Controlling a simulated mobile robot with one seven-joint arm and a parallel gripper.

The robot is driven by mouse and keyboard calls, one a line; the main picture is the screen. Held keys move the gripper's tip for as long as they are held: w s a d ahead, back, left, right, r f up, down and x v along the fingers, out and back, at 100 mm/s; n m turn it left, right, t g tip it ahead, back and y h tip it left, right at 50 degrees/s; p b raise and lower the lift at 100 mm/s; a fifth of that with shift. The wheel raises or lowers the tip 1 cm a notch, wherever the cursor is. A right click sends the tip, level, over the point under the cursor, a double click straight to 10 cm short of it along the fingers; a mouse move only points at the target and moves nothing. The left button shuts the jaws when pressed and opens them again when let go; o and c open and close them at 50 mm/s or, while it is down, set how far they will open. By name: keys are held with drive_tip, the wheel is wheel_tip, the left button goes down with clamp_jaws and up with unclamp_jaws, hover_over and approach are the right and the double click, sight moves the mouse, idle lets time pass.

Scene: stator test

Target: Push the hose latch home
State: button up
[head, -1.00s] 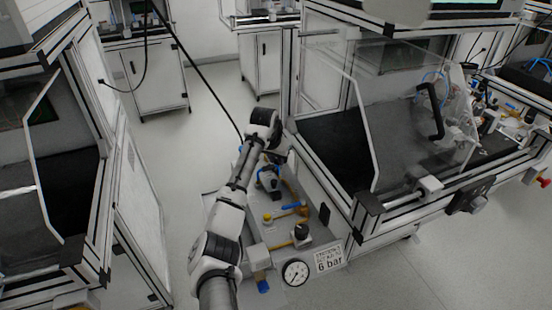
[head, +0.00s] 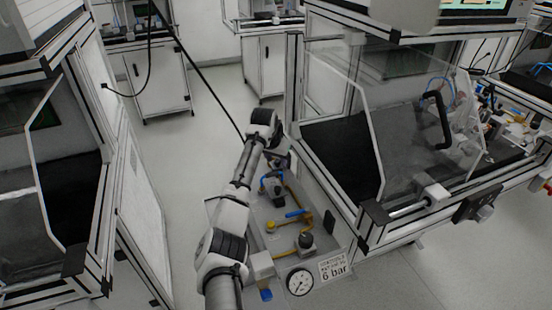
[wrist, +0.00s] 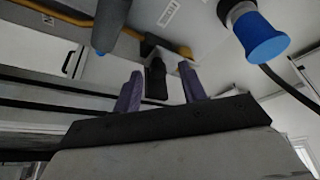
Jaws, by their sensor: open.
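My gripper (wrist: 161,84) shows in the wrist view with two purple fingers spread apart and nothing held between them. A black lever-like part (wrist: 156,78) on the panel appears between and beyond the fingertips; I cannot tell whether they touch, or whether this is the hose latch. A blue collar on a hose fitting (wrist: 264,38) is at the upper right, apart from the fingers, with a black hose leading away. In the head view my arm reaches over the pneumatic panel (head: 282,258); the gripper's fingers cannot be made out there.
The panel carries a blue-handled valve (head: 296,214), yellow pipes, a black knob (head: 306,240) and a pressure gauge (head: 299,282) beside a "6 bar" sign (head: 334,268). A framed cell (head: 350,150) stands close on the right, another at left. Open floor (head: 195,140) lies between.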

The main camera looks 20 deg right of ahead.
drive_tip(key=b+v, duration=0.2)
drive_tip(key=v, duration=1.2)
drive_tip(key=shift+d, duration=0.1)
